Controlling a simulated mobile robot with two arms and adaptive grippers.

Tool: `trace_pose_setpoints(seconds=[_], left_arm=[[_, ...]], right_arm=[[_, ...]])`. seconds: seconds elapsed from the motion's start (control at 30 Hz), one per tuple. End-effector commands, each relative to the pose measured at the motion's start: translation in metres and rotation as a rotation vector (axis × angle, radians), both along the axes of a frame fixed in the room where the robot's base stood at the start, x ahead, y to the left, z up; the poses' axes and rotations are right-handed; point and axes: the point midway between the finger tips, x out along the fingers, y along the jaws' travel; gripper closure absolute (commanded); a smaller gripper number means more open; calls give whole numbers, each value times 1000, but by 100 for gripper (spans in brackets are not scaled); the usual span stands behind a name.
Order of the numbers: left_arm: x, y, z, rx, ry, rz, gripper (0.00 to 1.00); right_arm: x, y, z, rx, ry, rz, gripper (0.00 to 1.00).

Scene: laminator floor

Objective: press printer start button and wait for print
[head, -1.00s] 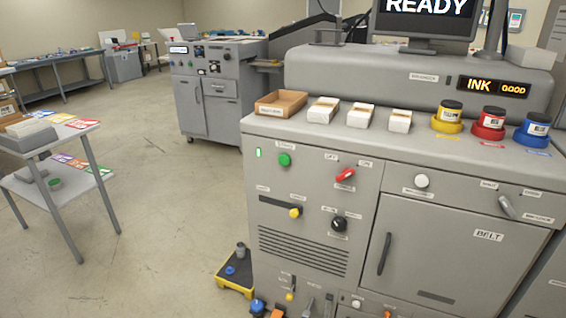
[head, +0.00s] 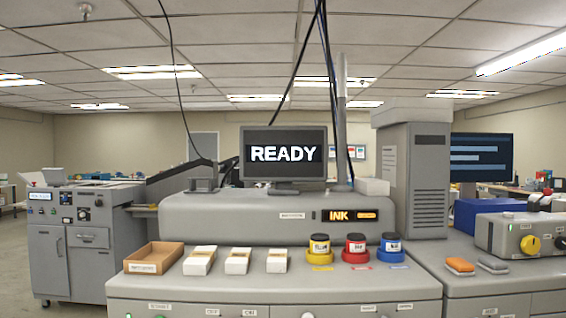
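The printer (head: 230,298) stands straight ahead, a wide grey machine. Its screen (head: 284,154) on top reads READY. An INK display (head: 350,215) is lit on the upper housing. Neither of my grippers is in view.
On the printer top lie a cardboard tray (head: 154,257), several white paper stacks (head: 238,261) and yellow, red and blue ink jars (head: 356,248). A second grey machine (head: 80,240) stands at left. Another unit with a blue bin (head: 478,213) adjoins at right. Floor shows at far left.

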Motion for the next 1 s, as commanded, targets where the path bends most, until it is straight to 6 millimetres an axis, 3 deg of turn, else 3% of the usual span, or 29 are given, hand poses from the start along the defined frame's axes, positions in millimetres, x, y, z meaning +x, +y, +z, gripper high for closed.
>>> trace_pose_setpoints(seconds=[0.37, 1.0], left_arm=[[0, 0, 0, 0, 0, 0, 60], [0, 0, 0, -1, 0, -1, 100]], right_arm=[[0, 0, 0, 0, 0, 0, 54], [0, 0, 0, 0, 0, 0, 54]])
